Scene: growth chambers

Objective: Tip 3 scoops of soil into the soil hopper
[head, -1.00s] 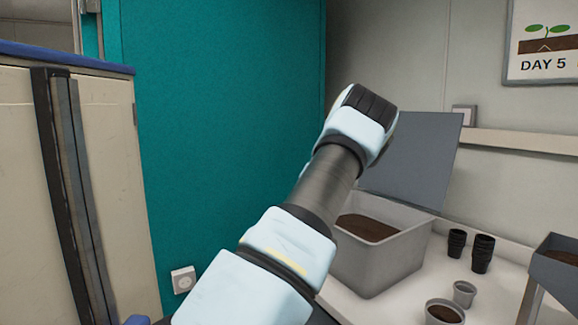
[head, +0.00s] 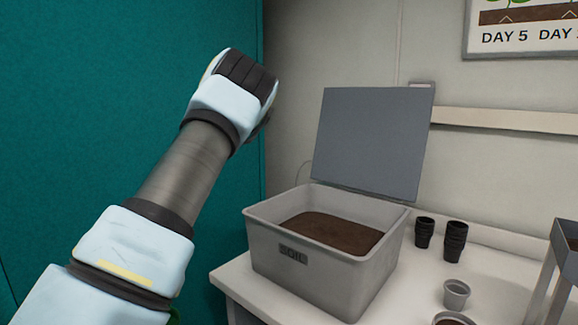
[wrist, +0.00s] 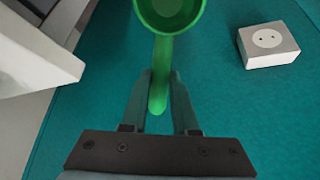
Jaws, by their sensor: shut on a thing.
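My gripper (wrist: 161,82) is shut on the handle of a green scoop (wrist: 158,55) in the wrist view. The scoop's bowl is cut off by the top edge; the part that shows is bare green. In the head view my arm points up at the left, and the gripper's fingers are hidden. A grey bin labelled SOIL (head: 300,265) stands on the bench to the right of my arm, its lid raised and brown soil (head: 335,230) inside. A grey legged container (head: 567,250), possibly the hopper, is cut off at the right edge with brown material in it.
Two black pot stacks (head: 455,242) stand right of the bin on the white bench (head: 415,290). A small grey pot (head: 456,294) is in front of them, with a soil-filled pot (head: 447,319) at the bottom edge. A wall socket (wrist: 268,44) shows in the wrist view.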

